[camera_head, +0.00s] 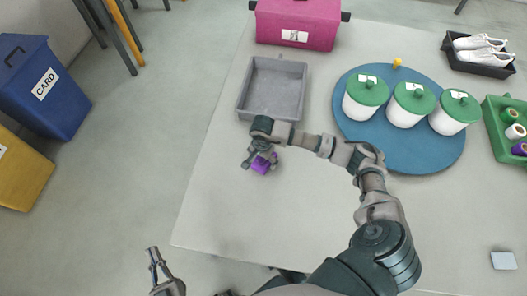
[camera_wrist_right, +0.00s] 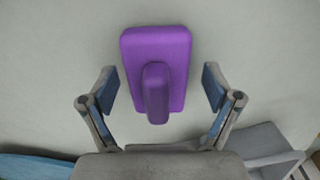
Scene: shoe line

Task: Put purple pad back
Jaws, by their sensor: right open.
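The purple pad (camera_head: 261,164) lies on the white table (camera_head: 220,205), just in front of the grey tray. In the right wrist view the pad (camera_wrist_right: 175,55) is a rounded block with a raised handle-like ridge (camera_wrist_right: 156,92). My right gripper (camera_head: 258,160) is over the pad, with its fingers open to either side. In the wrist view the fingers (camera_wrist_right: 159,90) stand apart from the ridge on both sides. My left gripper (camera_head: 154,262) is at the lower left, off the table's edge; its jaws look apart and empty.
An empty grey tray (camera_head: 273,63) stands behind the pad. A magenta box (camera_head: 297,45) is at the back. A blue oval mat (camera_head: 400,161) holds white pots with green lids (camera_head: 408,118). A black tray (camera_head: 449,47) holds white shoes. A green crate (camera_head: 494,133) holds spools. Bins stand at left.

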